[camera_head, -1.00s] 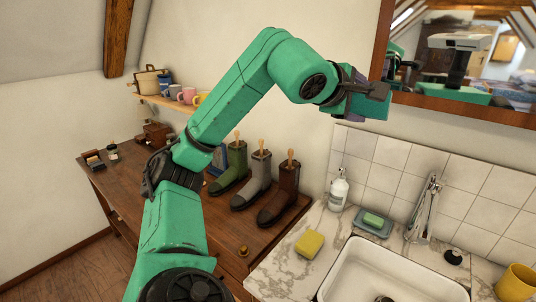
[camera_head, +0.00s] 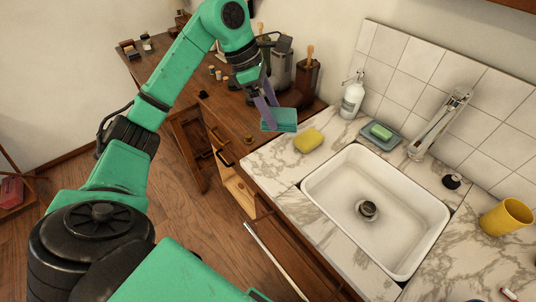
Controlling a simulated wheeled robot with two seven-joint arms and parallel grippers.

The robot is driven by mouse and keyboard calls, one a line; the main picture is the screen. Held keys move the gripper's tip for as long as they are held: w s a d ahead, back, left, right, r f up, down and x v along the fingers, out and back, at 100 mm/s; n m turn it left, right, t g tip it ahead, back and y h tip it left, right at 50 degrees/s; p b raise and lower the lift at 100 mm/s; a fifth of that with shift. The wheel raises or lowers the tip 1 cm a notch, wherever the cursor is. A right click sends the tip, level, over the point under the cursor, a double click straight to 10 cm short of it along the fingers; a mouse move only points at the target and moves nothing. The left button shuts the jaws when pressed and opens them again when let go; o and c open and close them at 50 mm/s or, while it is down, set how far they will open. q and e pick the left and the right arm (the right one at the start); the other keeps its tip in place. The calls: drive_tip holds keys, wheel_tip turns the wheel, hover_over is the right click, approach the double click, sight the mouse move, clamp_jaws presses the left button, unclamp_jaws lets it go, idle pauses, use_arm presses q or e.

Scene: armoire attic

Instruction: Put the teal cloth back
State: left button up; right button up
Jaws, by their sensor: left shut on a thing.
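The teal cloth (camera_head: 280,121) is a small folded, layered square. My left gripper (camera_head: 265,106), with purple fingers, is shut on its edge and holds it above the corner where the wooden bench meets the marble counter. The cloth looks roughly level and appears clear of the surfaces. A drawer (camera_head: 238,188) in the wooden front below seems to be pulled out, with light wood inside; its contents are unclear. My right gripper is not in view.
The white sink (camera_head: 330,207) is to the right. A yellow sponge (camera_head: 308,140), soap bottle (camera_head: 352,96), green soap in a dish (camera_head: 380,132), faucet (camera_head: 440,122) and yellow cup (camera_head: 505,217) stand around it.

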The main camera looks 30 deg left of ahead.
use_arm(q)
wheel_tip(320, 180, down, 16)
drive_tip(key=shift+p, duration=1.1)
drive_tip(key=shift+f, duration=0.15)
drive_tip(key=o, duration=1.1)
drive_tip(key=shift+a+r, duration=0.15)
drive_tip(key=shift+r, duration=0.2)
drive_tip(key=b+v, duration=0.3)
drive_tip(key=v, duration=0.8)
drive_tip(key=shift+r, duration=0.3)
